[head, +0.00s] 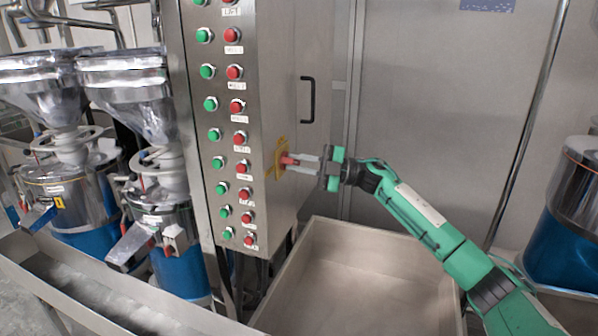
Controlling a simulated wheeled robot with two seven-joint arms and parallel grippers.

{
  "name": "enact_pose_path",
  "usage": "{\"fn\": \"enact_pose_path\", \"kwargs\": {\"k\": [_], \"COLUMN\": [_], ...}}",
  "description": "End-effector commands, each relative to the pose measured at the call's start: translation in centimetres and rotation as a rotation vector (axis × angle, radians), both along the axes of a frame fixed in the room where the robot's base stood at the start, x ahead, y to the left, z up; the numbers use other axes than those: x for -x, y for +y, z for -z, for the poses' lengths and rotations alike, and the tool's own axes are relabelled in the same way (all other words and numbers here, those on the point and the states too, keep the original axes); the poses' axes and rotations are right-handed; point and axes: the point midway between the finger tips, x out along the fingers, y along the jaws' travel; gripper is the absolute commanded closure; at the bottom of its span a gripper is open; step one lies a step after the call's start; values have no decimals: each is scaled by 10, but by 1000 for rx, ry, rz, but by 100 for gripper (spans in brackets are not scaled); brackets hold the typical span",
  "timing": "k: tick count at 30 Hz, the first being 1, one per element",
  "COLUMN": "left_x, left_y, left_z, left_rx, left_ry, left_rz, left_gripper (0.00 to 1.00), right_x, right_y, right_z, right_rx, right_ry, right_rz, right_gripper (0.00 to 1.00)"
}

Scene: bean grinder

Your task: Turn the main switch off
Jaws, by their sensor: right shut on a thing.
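A steel control cabinet (190,110) stands in the middle of the head view. My left gripper is not in view.
The cabinet front carries columns of green buttons (210,104) and red buttons (237,107). A black handle (307,100) sits above the switch. An empty steel bin (345,233) lies below my right arm. Grinders with steel hoppers (128,82) stand at left.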

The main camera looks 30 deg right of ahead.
Motion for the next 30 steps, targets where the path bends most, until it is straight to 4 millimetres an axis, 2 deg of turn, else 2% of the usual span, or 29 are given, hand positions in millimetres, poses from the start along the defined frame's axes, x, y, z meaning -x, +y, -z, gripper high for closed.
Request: {"fn": "enact_pose_path", "kwargs": {"k": [3,15,30], "left_x": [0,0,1], "left_y": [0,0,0], "left_z": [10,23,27], "left_rx": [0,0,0], "left_ry": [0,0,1], "left_rz": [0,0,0], "left_gripper": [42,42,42], "right_x": [0,0,0], "right_y": [0,1,1], "right_z": [3,3,3], "right_rx": [83,296,380], "right_ry": [-73,-263,-335], "right_rz": [0,0,0], "right_gripper": [100,100,100]}}
